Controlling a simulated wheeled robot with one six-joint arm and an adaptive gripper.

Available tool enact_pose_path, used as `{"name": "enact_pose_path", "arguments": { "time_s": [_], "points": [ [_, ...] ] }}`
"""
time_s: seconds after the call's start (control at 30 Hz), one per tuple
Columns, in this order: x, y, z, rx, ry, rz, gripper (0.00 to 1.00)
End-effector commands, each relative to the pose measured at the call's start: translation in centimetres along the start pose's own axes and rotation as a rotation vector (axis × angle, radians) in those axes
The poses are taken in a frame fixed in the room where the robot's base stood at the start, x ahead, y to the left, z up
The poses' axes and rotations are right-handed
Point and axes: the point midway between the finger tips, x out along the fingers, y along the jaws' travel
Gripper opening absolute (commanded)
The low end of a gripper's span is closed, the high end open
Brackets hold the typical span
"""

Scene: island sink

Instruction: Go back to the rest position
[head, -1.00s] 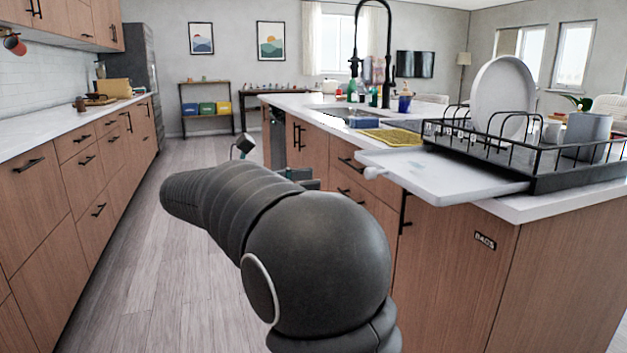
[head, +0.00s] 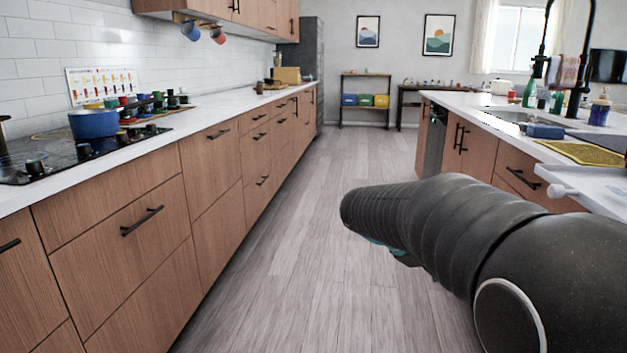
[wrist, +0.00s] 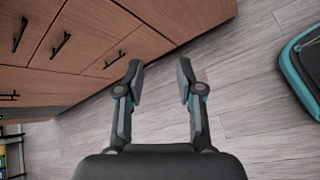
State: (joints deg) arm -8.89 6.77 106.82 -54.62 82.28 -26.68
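My gripper (wrist: 160,84) shows in the wrist view with its two fingers apart and nothing between them. It hangs over the wood floor, near the drawer fronts (wrist: 85,35). In the head view my dark arm reaches out over the aisle from the lower right. It hides most of my gripper there.
The island (head: 467,140) with sink and a white drainboard (head: 597,182) is on the right. On the left, a counter run (head: 150,140) carries a cooktop with a blue pot (head: 94,123). The wood floor (head: 310,230) between them is clear. A shelf (head: 365,101) stands at the back.

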Motion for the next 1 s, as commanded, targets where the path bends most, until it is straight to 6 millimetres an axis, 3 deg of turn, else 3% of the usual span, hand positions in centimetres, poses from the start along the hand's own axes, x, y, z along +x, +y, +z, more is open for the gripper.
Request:
{"name": "enact_pose_path", "arguments": {
  "time_s": [0.1, 0.2, 0.5, 0.8, 1.0],
  "points": [
    [0.1, -5.5, -0.7, 0.179, 0.186, -0.139, 0.37],
    [-0.5, -9.7, -1.0, 0.342, 0.321, -0.265, 0.37],
    [-3.7, -18.7, -0.3, 0.763, 0.598, -0.584, 0.37],
    [-5.6, -24.0, 2.6, 0.980, 0.763, -0.729, 0.37],
    [-6.1, -24.1, 4.8, 1.034, 0.823, -0.696, 0.37]
  ]
}}
